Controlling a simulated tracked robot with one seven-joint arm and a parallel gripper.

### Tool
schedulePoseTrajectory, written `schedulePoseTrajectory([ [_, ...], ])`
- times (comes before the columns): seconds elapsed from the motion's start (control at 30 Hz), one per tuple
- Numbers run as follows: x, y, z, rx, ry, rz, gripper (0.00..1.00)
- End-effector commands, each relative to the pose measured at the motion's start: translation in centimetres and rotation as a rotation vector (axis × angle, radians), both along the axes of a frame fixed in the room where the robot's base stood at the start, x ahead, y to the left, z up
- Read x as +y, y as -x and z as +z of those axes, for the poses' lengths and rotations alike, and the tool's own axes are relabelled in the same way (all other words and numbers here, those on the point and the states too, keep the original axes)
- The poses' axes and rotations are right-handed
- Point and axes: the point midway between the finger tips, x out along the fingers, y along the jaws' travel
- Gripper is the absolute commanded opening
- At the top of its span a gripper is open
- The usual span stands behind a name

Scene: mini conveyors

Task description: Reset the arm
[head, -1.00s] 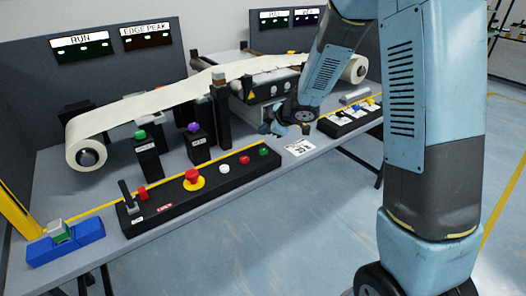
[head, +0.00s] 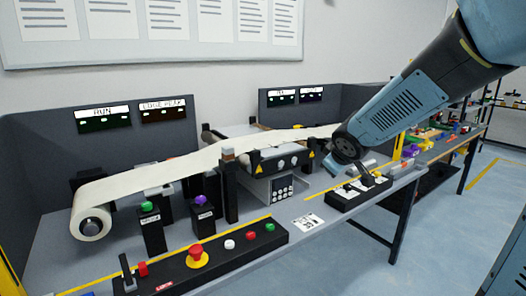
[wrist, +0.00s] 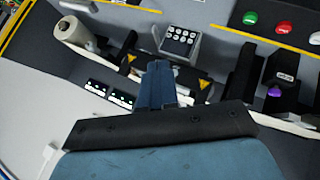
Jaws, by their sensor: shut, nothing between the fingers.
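My gripper (wrist: 158,88) shows in the wrist view as two blue fingers pressed together, with nothing between them. In the head view my arm comes in from the upper right, and its dark round wrist joint hides part of the bench's right side. The fingers are hard to make out there. The mini conveyor carries a white web (head: 170,172) from a roll (head: 91,224) at the left. In the wrist view the fingers overlap the conveyor frame and a keypad (wrist: 180,38) lies beyond them.
A black control panel (head: 170,270) with red, white and green buttons runs along the bench front. Green (head: 149,207) and purple (head: 201,200) buttons stand on posts behind it. A printed card (head: 308,222) lies flat. A cluttered table (head: 440,143) stands at right. Floor in front is clear.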

Motion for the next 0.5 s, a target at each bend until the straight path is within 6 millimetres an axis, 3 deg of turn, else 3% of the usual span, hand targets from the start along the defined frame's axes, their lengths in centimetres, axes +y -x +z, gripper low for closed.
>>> schedulePoseTrajectory([
  [0.2, -3.6, 6.3, 3.1, 0.044, -0.089, -0.223, 0.0],
  [0.5, -5.3, 16.1, 4.9, 0.149, -0.259, -0.459, 0.0],
])
